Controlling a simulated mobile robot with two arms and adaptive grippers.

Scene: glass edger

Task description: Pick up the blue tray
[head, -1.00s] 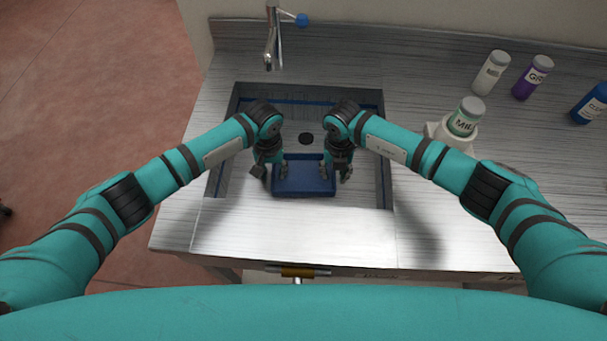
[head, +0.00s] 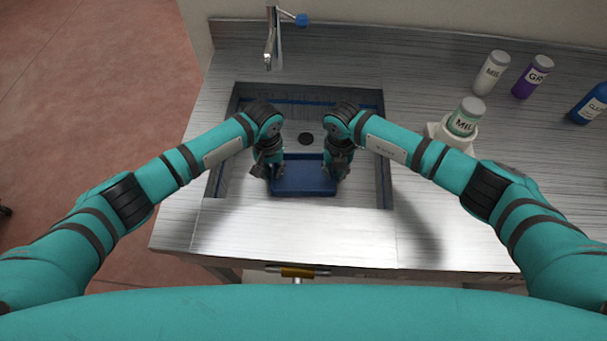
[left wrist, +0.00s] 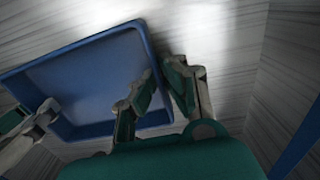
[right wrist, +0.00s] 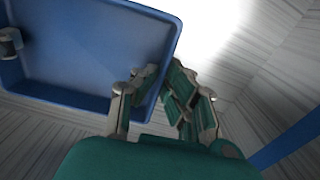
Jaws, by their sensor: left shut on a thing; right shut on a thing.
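The blue tray (head: 304,177) is inside the sink, a shallow rectangle with raised walls, and looks empty. My left gripper (head: 272,172) is shut on its left wall. In the left wrist view the fingers (left wrist: 160,88) straddle the tray's wall (left wrist: 95,85). My right gripper (head: 338,170) is shut on its right wall. In the right wrist view the fingers (right wrist: 160,82) pinch the wall of the tray (right wrist: 85,45). I cannot tell whether the tray touches the sink floor.
The steel sink (head: 215,185) surrounds the tray, with a drain (head: 306,138) behind it. A tap (head: 272,40) stands at the back. A mill-labelled bottle (head: 465,117) in a white holder, a white bottle (head: 491,73), a purple bottle (head: 532,77) and a blue bottle (head: 590,104) stand right.

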